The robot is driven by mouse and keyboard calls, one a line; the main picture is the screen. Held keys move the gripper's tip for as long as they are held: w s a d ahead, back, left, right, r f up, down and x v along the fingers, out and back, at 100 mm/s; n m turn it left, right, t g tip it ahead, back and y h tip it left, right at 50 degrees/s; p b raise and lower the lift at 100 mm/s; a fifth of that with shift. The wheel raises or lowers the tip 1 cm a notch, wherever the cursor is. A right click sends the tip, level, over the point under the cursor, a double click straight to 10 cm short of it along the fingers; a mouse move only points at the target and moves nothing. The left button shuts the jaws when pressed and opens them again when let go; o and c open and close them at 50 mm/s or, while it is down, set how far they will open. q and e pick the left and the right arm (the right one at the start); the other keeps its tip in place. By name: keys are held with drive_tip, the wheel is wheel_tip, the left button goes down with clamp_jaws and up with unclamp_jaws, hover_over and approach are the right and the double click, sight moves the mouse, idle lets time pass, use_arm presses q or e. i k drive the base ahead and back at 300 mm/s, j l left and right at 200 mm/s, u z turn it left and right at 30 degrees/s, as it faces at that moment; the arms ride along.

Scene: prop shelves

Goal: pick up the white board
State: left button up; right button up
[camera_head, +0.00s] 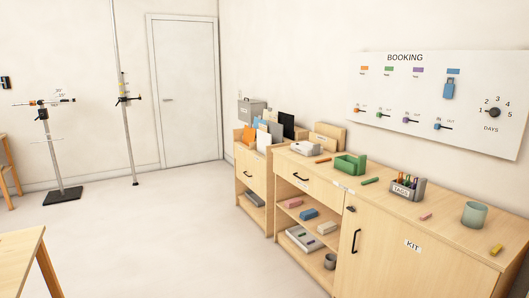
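A white board (264,142) stands upright, slightly tilted, at the front of a group of boards on the far, lower cabinet. Close around it are an orange board (248,137), a grey board (275,132) and a black board (287,123). The lower edge of the white board is close to the cabinet top; what holds it up is too small to tell. Neither of my grippers shows in the head view.
A long wooden cabinet (385,240) runs along the right wall, bearing a green tray (350,165), a tags box (408,190) and a cup (474,215). A table (22,252) is at lower left. Stands (62,195) are at the back left. The middle floor is clear.

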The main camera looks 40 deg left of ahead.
sight(263, 139)
drive_tip(key=u, duration=1.3)
